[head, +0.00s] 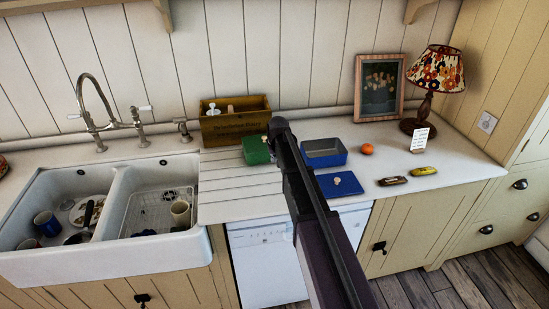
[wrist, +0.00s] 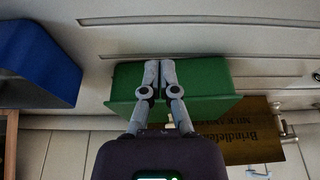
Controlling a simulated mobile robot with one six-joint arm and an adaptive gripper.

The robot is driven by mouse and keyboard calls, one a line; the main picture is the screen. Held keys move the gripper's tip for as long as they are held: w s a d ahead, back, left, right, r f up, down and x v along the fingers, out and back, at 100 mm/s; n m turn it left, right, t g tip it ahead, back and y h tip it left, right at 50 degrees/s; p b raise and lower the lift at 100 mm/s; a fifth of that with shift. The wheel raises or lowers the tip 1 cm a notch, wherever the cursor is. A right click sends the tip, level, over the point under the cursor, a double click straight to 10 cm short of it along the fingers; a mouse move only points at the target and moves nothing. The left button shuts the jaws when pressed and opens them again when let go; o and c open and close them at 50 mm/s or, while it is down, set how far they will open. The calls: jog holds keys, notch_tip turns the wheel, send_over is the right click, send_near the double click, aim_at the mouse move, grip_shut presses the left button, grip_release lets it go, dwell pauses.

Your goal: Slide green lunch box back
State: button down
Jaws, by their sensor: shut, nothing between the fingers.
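The green lunch box (head: 255,151) stands on the counter in front of the wooden crate, and my arm hides its right side in the head view. In the wrist view, the green lunch box (wrist: 205,82) fills the middle, upside down. My gripper (wrist: 160,66) is shut and empty, its two fingers side by side across the box. I cannot tell whether the fingertips touch it. In the head view the fingers are hidden behind my arm.
The wooden crate (head: 234,127) holds bottles behind the green box. The open blue box (head: 325,160), its blue lid (head: 341,190), an orange (head: 367,149), a brown bar (head: 391,181) and a banana (head: 424,171) lie to the right. The sink (head: 110,262) is at left.

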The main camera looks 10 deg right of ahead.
jog(key=shift+p+v, duration=2.1)
jog(key=shift+v, duration=0.45)
jog(key=s+g, duration=0.3)
jog(key=s, duration=2.8)
jog(key=shift+s+a+f+m, duration=0.25)
jog(key=shift+f+m, duration=0.05)
jog(key=shift+f, duration=0.1)
